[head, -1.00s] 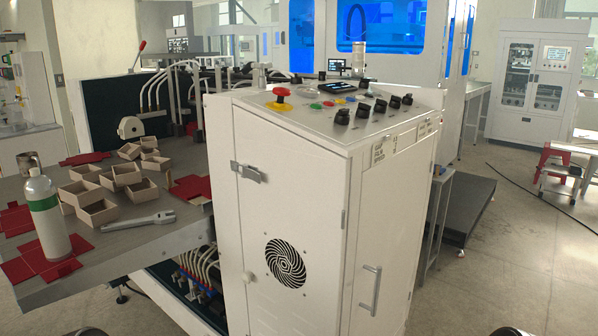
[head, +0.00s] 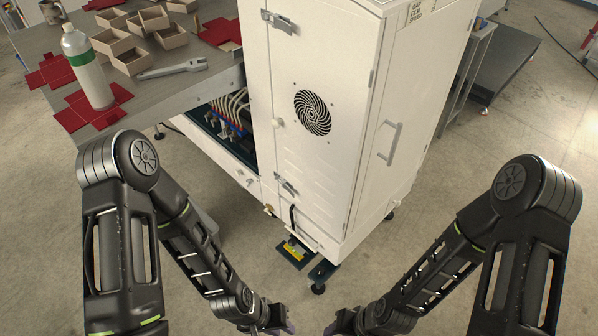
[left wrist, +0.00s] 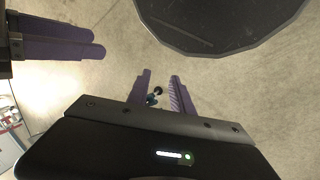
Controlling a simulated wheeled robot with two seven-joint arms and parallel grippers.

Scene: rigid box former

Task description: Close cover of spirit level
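A small yellow object (head: 294,251), possibly the spirit level, sits on a dark bracket low at the foot of the white cabinet. It is too small to tell its cover or the cover's position. My left gripper (head: 281,328) is at the bottom edge of the head view, below and apart from it. In the left wrist view its two purple fingers (left wrist: 160,80) stand apart with nothing held between them. My right gripper (head: 332,328) is just right of it, partly cut off by the bottom edge. Purple fingers, likely the right gripper's (left wrist: 60,38), show at upper left in the left wrist view.
The white cabinet (head: 335,60) stands ahead with latches, a round vent and a door handle (head: 390,143). A grey table (head: 170,88) at upper left holds a bottle (head: 88,70), small boxes and a wrench (head: 172,69). The floor before the cabinet is clear.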

